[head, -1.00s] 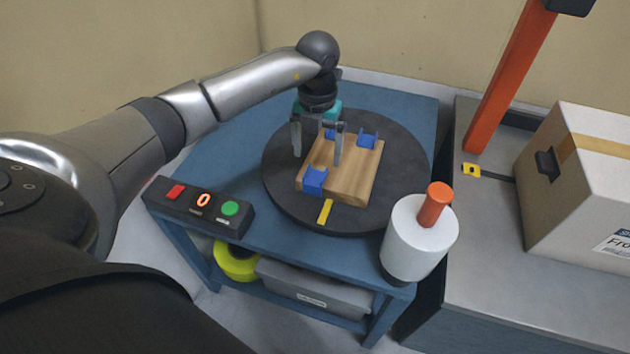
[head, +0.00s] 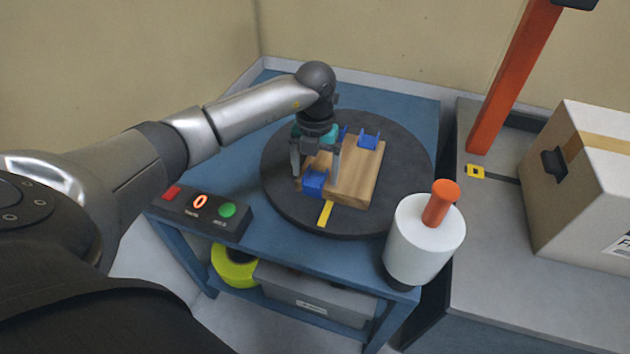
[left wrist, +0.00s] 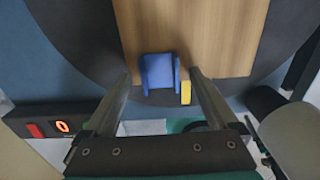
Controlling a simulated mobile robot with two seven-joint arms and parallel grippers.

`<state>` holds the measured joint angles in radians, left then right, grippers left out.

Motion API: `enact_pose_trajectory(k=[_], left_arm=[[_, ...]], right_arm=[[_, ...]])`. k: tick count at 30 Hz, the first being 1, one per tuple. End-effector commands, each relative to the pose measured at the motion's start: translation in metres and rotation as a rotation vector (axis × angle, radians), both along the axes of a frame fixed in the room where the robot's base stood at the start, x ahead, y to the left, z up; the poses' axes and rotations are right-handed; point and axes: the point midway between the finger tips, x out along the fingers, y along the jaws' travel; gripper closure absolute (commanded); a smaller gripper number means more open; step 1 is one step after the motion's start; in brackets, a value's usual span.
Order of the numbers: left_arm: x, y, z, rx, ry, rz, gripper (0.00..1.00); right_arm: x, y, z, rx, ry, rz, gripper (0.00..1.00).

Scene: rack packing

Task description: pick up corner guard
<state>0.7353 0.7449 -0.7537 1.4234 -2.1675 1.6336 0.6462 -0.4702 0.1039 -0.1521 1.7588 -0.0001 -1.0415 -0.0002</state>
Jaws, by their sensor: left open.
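A blue corner guard (head: 315,182) sits on the near-left corner of a wooden block (head: 357,180). Another blue corner guard (head: 369,138) is on the far edge of the block, and a third (head: 343,133) is partly hidden behind my gripper. My left gripper (head: 315,178) is open, pointing down above the near guard. In the left wrist view the near guard (left wrist: 159,72) lies ahead of and between the two spread fingers (left wrist: 163,85), with nothing held. My right gripper is not in view.
The block rests on a dark round turntable (head: 285,195) with a yellow mark (head: 325,213), on a blue table (head: 270,247). A button box (head: 198,210) stands at front left. A white roll with an orange handle (head: 424,240) stands at front right. A cardboard box (head: 583,180) is farther right.

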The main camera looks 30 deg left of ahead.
Motion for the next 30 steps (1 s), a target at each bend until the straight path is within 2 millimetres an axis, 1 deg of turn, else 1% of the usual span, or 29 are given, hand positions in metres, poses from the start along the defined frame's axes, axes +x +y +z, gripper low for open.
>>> enact_pose_trajectory(k=[5,8,27,29,30], left_arm=[[0.0,0.0,0.0002,0.0,0.0,0.0,0.07],[-0.0001,0.0,0.0002,0.0,0.0,0.0,0.18],[-0.0001,0.0002,0.0004,0.0,0.0,0.0,0.9],[-0.0001,0.0002,0.0004,0.0,0.0,0.0,0.96],[0.0,0.0002,0.0005,0.0,0.0,0.0,0.96]], right_arm=[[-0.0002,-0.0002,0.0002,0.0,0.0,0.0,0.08],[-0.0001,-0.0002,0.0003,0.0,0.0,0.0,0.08],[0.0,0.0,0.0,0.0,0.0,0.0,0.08],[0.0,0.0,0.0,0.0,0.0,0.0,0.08],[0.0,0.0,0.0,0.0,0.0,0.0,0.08]])
